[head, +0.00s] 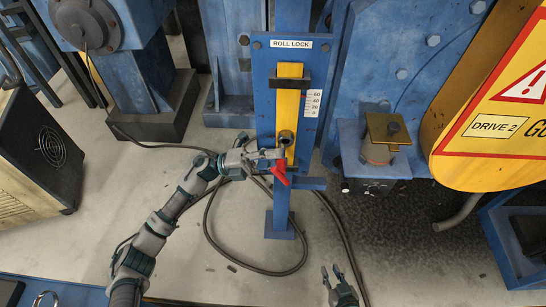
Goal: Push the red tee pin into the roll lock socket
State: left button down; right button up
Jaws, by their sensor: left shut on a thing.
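The red tee pin (281,173) is in my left gripper (276,160), which is shut on it in front of the lower part of the roll lock post. The roll lock socket (286,137) is a dark round hole on the yellow slide (290,90), just above and slightly right of the pin. The pin appears apart from the socket, though the gripper hides part of it. The "ROLL LOCK" label (292,44) is at the top of the blue plate. My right gripper (335,275) is low in the picture, with its fingers apart and empty.
A scale (314,104) sits right of the yellow slide. A blue ledge (308,183) juts out below. Black cables (210,235) loop over the floor.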

pick_arm(q)
jog(key=shift+d+r, duration=0.1)
jog(key=shift+d, duration=0.6)
jog(key=shift+w+d, duration=0.15)
jog(key=shift+w, duration=0.1)
jog(key=shift+w, duration=0.1)
jog(key=shift+w, duration=0.3)
jog(key=shift+w, duration=0.1)
jog(key=shift+a, duration=0.2)
